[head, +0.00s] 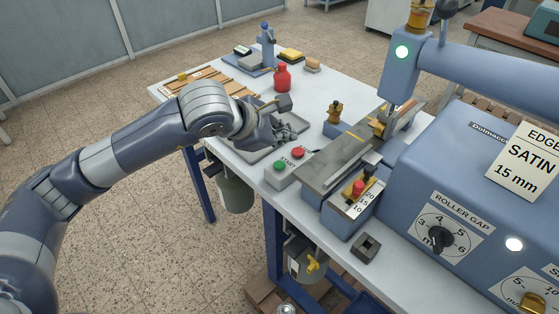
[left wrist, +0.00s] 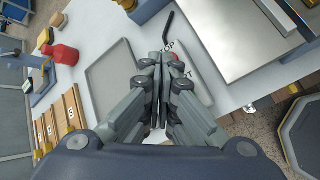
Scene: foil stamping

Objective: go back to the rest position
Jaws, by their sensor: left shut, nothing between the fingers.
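My left gripper (head: 286,132) reaches in from the left over the white table (head: 330,92), above the grey tray (head: 250,157) and beside the start/stop box (head: 290,168). In the left wrist view its fingers (left wrist: 163,60) are together with nothing between them. The grey tray (left wrist: 97,80) lies left of the fingers there, and the box with the red button lies just right of them, partly hidden.
The large blue machine (head: 440,170) fills the right side. A red bottle (head: 282,78), wooden strips (head: 225,84) and a blue stand (head: 267,47) occupy the table's far end. A green container (head: 235,192) hangs below the front edge. Floor at left is open.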

